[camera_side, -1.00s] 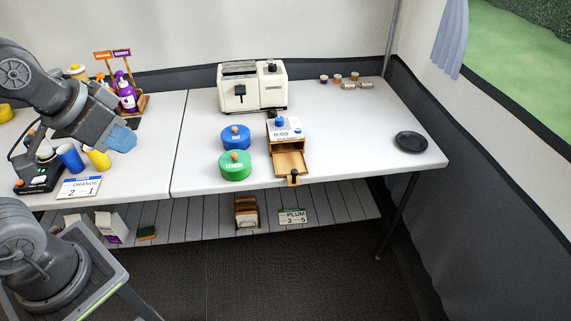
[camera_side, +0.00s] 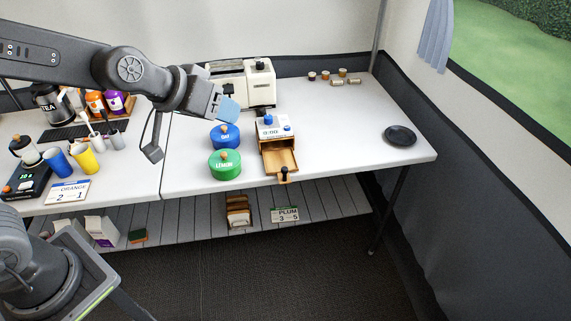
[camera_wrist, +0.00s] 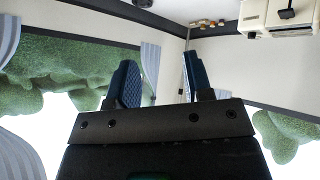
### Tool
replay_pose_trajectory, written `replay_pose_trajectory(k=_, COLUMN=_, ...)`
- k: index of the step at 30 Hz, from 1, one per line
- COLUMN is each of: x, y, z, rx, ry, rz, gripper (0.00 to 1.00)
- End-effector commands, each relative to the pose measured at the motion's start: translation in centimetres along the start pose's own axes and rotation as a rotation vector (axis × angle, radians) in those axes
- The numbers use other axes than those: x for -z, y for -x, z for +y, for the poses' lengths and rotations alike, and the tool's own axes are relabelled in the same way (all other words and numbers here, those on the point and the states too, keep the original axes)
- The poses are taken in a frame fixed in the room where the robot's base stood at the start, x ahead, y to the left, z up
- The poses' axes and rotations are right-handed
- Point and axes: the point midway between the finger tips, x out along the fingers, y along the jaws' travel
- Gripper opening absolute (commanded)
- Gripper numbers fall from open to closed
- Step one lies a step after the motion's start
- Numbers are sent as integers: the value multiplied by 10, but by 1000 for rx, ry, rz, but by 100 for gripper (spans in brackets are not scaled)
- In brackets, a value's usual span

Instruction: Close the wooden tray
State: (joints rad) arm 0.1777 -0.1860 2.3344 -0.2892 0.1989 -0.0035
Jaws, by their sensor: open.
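The wooden tray (camera_side: 280,160) is a drawer at the base of a small white device (camera_side: 275,128) with a blue knob. It is pulled out toward the table's front edge, and its dark handle (camera_side: 284,174) sticks out at the front. My gripper (camera_side: 229,108), with blue fingers, is above the table, up and left of the tray and apart from it. In the wrist view the two blue fingers (camera_wrist: 158,85) stand apart with nothing between them. The tray does not show in the wrist view.
A white toaster (camera_side: 258,84) stands behind. A black plate (camera_side: 400,136) lies at right, with clear table between it and the tray.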

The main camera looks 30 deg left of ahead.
Motion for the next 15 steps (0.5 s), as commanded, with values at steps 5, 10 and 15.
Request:
replay_pose_trajectory(k=5, x=14, y=-75, z=19, rx=1, ry=80, rz=114, gripper=46)
replay_pose_trajectory(k=10, x=8, y=-142, z=25, rx=55, ry=139, rz=241, gripper=46)
replay_pose_trajectory(k=15, x=-17, y=-202, z=21, rx=151, ry=160, rz=377, gripper=46)
